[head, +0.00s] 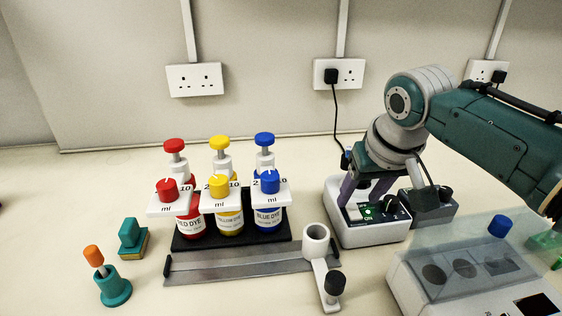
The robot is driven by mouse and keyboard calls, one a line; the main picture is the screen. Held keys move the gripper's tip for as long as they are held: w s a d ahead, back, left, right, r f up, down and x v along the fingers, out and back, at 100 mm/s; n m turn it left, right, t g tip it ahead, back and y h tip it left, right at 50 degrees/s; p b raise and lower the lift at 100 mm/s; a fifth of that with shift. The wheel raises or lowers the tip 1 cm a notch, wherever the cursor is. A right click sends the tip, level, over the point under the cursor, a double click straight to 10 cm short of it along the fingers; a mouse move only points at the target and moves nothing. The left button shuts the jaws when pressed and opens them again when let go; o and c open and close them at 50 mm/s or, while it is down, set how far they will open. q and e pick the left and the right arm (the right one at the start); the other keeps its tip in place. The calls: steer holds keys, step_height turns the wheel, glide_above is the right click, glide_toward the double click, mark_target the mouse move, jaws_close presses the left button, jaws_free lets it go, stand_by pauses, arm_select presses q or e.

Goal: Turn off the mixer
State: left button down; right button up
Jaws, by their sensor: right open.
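A white box-shaped device (372,237), apparently the mixer, stands right of the dye bottles. Its front panel has a green lit "ON" label (369,212) and a dark knob (390,204). My right gripper (359,203) comes down over this device from the upper right. Its two purple fingers are apart and empty, pointing down at the panel around the "ON" area. I cannot tell whether the fingertips touch the panel. The gripper and wrist hide much of the device's top. My left gripper is out of view.
Red, yellow and blue dye dispensers (228,217) stand on a black base, left of the device. A metal rail (235,265) and a white ring holder (317,245) lie in front. A clear-lidded machine (450,290) fills the right front. A black cord runs to a wall socket (350,74).

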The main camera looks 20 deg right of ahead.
mark_target(354, 211)
steer(key=shift+b+x, duration=0.3)
steer(key=shift+x, duration=0.75)
steer(key=shift+a, duration=0.1)
jaws_close()
